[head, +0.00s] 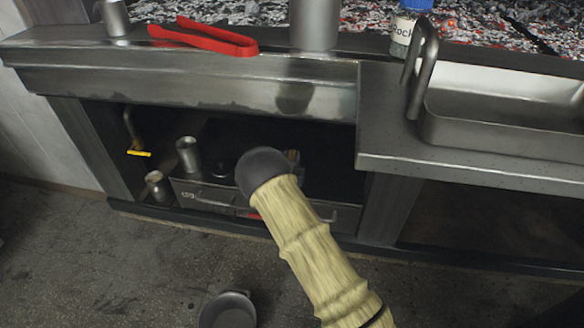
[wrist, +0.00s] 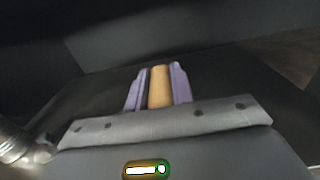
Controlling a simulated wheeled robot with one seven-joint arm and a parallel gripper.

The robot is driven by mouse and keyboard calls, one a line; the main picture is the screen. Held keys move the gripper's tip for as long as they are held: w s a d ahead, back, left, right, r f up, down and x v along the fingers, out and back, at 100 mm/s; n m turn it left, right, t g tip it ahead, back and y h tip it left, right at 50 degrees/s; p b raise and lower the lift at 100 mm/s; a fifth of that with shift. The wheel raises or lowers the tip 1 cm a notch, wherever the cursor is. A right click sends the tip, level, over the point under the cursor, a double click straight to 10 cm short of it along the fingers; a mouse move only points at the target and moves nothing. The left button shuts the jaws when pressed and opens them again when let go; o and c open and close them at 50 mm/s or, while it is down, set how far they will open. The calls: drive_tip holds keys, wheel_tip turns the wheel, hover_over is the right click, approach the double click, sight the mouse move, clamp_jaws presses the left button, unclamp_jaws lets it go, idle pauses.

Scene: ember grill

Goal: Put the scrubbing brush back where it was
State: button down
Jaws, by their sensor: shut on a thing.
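In the wrist view my gripper (wrist: 158,88) has its two purple fingers closed on a tan, rounded handle, which I take to be the scrubbing brush (wrist: 159,86). The handle points away from the palm; its bristles do not show clearly. In the head view my arm reaches into the dark space under the counter, and its grey end hides most of the gripper. A small brown piece shows just right of that end; I cannot tell whether it is part of the brush.
A drawer unit (head: 205,196) stands under the counter, with a metal cup (head: 188,155) on it. A metal jar (head: 157,186) stands left of it. A yellow-ended tool (head: 138,153) hangs at the left. Red tongs (head: 205,37) lie on the counter. A pot (head: 228,310) is on the floor.

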drive_tip(key=f+b, duration=0.1)
drive_tip(key=f, duration=0.3)
drive_tip(key=shift+d+b, duration=0.2)
drive_tip(key=shift+b, duration=0.1)
drive_tip(key=shift+r, duration=0.1)
drive_tip(key=c, duration=1.2)
unclamp_jaws()
drive_tip(key=shift+w, duration=0.1)
